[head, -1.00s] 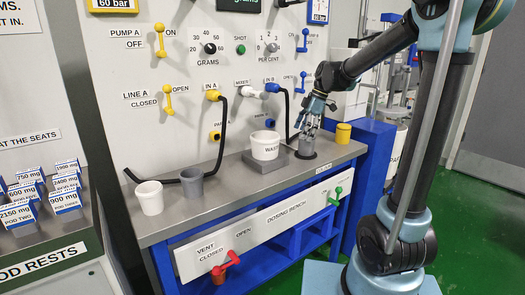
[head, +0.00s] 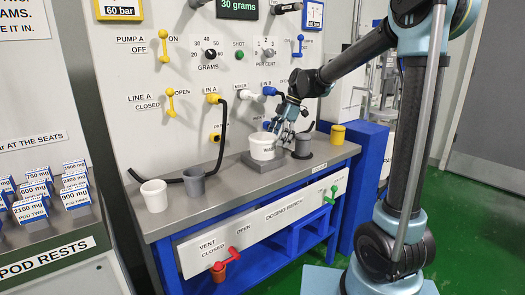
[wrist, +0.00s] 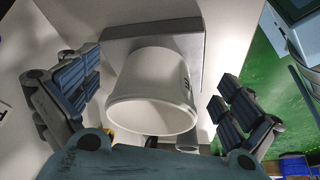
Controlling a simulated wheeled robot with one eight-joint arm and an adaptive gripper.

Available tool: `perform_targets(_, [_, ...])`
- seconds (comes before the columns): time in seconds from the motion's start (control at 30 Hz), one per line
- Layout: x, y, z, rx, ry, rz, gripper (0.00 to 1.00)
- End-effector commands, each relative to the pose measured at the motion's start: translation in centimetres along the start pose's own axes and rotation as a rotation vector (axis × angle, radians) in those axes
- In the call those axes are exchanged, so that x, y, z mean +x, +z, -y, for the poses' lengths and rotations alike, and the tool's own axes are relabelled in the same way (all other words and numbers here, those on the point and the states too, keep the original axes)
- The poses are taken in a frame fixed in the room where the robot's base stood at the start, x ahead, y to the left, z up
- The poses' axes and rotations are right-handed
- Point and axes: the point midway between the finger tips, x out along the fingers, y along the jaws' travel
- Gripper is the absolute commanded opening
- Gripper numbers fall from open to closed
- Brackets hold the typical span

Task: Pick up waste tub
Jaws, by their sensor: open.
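The waste tub (head: 264,147) is a white tub with dark lettering on its side. It stands on a grey block (head: 270,165) on the metal bench. In the wrist view the tub (wrist: 154,92) lies between the two spread fingers, with a visible gap on each side. My gripper (head: 286,128) is open and empty at the tub's upper right in the head view. It hides part of the tub's right side there.
A dark grey cup (head: 303,147) stands close to the right of the tub. A yellow cup (head: 338,135) is farther right. A white cup (head: 153,196) and a grey cup (head: 194,182) stand at the bench's left. The panel with valves and hoses rises behind.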

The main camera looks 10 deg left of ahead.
Motion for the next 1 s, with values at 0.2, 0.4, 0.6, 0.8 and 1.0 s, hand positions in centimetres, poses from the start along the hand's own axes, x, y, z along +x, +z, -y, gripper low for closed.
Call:
perform_targets(0.2, [0.9, -2.2, 0.0, -0.003, -0.001, 0.000, 1.00])
perform_targets(0.4, [1.2, -2.9, 0.0, -0.003, -0.001, 0.000, 1.00])
perform_targets(0.6, [2.1, -5.1, 0.0, -0.006, -0.002, 0.000, 1.00])
perform_targets(0.8, [4.6, -5.8, 0.0, -0.004, 0.000, 0.000, 1.00])
perform_targets(1.0, [5.4, -5.7, 0.0, -0.002, 0.000, 0.000, 1.00])
